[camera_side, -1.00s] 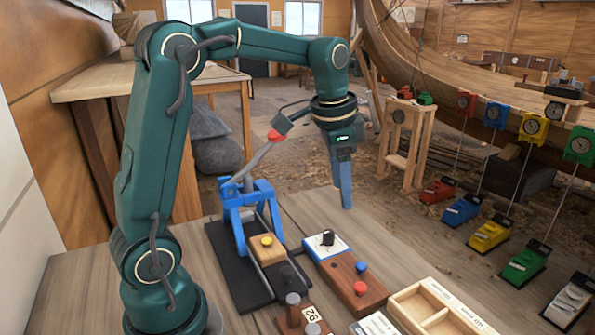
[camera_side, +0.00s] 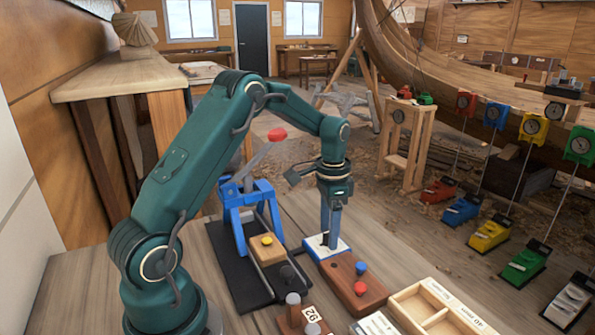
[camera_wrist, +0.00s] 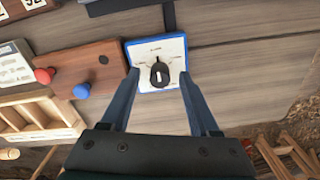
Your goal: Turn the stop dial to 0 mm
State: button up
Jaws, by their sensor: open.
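The stop dial is a black knob (camera_wrist: 159,72) on a white, blue-edged plate (camera_wrist: 172,48), at the top middle of the wrist view. In the side view the plate (camera_side: 313,243) lies at the far end of a brown wooden block (camera_side: 345,271), and my gripper covers most of the knob. My gripper (camera_side: 329,243) points down over the plate. In the wrist view the fingers of my gripper (camera_wrist: 160,80) are open, one on each side of the knob, with gaps between them and it. The small print around the knob is too small to read.
The block carries a red button (camera_side: 360,288) and a blue button (camera_side: 362,267). A blue-framed lever press (camera_side: 233,215) with a red-tipped lever stands left of it. A wooden compartment tray (camera_side: 440,310) lies at the front right. Bench to the right of the plate is clear.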

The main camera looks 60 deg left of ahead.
grip_shut()
jog(key=shift+n, duration=0.4)
jog(key=n, duration=0.5)
jog(key=shift+n, duration=0.3)
jog(key=n, duration=0.5)
jog(key=shift+n, duration=0.4)
grip_release()
